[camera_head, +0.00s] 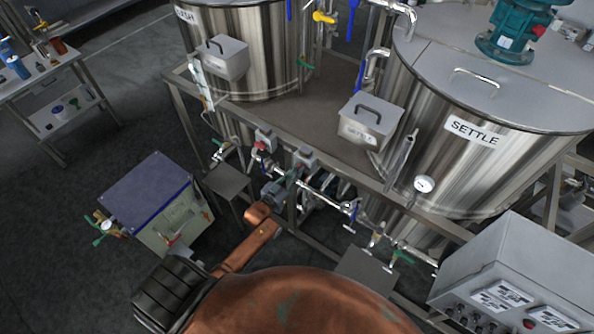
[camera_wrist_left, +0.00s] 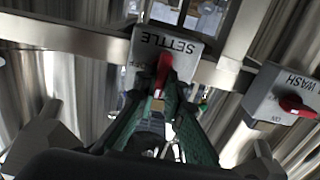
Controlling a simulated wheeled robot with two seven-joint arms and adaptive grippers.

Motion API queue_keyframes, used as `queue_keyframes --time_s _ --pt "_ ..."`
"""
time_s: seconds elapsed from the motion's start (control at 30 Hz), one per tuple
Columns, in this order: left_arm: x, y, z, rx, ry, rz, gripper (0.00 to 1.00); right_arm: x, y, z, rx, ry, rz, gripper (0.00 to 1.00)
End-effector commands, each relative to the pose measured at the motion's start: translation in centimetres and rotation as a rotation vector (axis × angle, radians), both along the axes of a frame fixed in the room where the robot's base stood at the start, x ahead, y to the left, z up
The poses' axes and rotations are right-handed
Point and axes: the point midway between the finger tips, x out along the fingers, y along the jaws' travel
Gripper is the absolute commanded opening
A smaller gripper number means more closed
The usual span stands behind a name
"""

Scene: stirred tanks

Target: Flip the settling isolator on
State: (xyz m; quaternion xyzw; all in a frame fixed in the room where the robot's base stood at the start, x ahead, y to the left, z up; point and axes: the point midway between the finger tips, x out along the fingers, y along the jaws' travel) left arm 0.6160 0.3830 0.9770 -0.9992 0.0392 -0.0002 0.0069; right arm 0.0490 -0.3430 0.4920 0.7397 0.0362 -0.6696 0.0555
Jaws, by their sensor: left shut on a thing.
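The settling isolator is a grey box (camera_wrist_left: 190,48) marked SETTLE, fixed to a metal rail, and it reads upside down in the left wrist view. Its red handle (camera_wrist_left: 164,66) stands out from the box front. In the head view the left gripper (camera_head: 294,175) reaches up to the box, and the handle is mostly hidden there. My right gripper is out of view.
A second isolator box (camera_wrist_left: 287,93) marked WASH, with a red handle (camera_wrist_left: 297,106), sits beside it on the rail. Pipes and valves (camera_head: 345,208) run below. A blue-lidded box (camera_head: 150,185) stands left; a control cabinet (camera_head: 520,270) stands right.

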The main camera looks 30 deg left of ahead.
Motion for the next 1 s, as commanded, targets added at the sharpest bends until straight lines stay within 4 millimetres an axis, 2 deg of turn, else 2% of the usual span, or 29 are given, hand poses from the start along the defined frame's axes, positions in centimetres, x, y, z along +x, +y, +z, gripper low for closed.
queue_keyframes --time_s 0.3,0.33,0.6,0.87,1.0 --pt "0.0 0.0 -0.1 -0.032 0.004 0.000 0.00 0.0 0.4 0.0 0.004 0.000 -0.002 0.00" --pt "0.0 0.0 -0.1 -0.032 0.003 0.000 0.10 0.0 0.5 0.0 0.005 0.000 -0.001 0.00" --pt "0.0 0.0 0.0 -0.030 0.002 0.000 0.27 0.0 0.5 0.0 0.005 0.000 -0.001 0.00" --pt "-0.1 0.0 0.0 -0.030 0.002 0.000 0.27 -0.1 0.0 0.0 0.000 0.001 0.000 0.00" --pt "-1.3 0.1 -0.1 -0.029 0.003 0.001 0.27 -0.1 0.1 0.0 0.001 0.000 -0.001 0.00"
